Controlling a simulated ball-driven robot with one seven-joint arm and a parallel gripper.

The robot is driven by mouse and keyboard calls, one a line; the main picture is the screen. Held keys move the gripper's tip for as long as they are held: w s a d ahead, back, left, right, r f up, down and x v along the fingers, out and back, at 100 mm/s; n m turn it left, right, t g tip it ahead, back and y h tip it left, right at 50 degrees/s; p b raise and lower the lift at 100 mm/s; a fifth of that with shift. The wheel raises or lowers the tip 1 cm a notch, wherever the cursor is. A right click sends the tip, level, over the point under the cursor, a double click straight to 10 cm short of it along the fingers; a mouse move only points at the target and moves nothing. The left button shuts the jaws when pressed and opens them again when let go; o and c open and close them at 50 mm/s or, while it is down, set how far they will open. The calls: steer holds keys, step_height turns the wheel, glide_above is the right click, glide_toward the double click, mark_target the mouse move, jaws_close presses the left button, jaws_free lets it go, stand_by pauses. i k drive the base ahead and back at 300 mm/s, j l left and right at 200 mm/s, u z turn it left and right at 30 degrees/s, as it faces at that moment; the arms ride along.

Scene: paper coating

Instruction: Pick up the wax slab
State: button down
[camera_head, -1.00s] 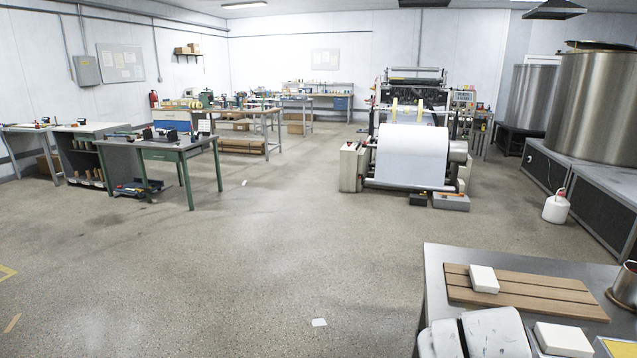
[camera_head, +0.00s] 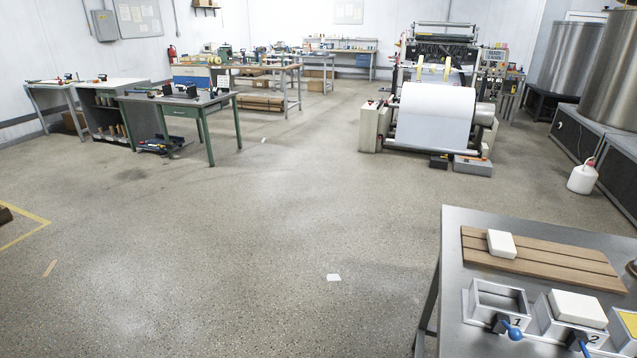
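Two white slab-like blocks are on the steel bench at the lower right; which one is the wax slab cannot be told by look alone. One white block (camera_head: 501,244) lies on the left end of a slatted wooden board (camera_head: 545,259). The other white block (camera_head: 578,309) sits in the top of the metal holder marked 2 (camera_head: 548,325). The metal holder marked 1 (camera_head: 499,298), left of it, is open and empty on top. My gripper is not in view.
The steel bench (camera_head: 453,270) has its left edge and a leg showing. Blue-knobbed handles (camera_head: 514,333) stick out from the holders' fronts. A yellow-topped item (camera_head: 629,324) is cut off at the right.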

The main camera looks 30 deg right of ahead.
mark_target(572, 308)
steer(key=z, duration=1.4)
steer(key=j+z, duration=0.3)
steer(key=j, duration=2.15)
